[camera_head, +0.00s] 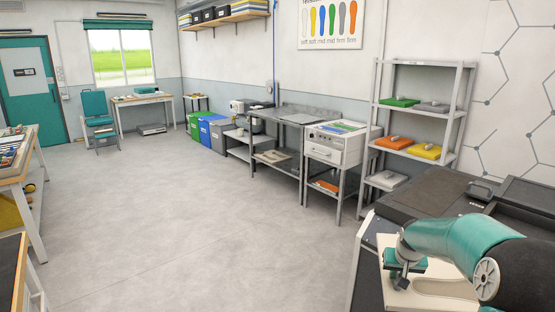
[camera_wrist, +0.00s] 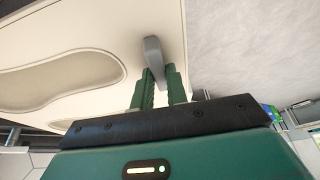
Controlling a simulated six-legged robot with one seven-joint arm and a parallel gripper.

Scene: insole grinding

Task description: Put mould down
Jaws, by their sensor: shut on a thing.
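The mould (camera_head: 398,296) is a cream slab with a foot-shaped hollow, at the lower right of the head view. In the wrist view the mould (camera_wrist: 120,22) fills the upper left, with its hollow facing the camera. A grey handle (camera_wrist: 152,52) stands at its edge. My gripper (camera_head: 402,280) is at the slab's left end. In the wrist view the green fingers of my gripper (camera_wrist: 160,80) are closed on the handle. The mould's right part is hidden behind my arm. I cannot tell whether its underside touches anything.
A dark-topped machine (camera_head: 425,205) stands close by at the right. A grey shelf rack (camera_head: 420,107) beyond it holds several coloured moulds. A white oven-like unit (camera_head: 335,148) and a steel bench (camera_head: 278,118) line the wall. The floor (camera_head: 190,210) at the middle is clear.

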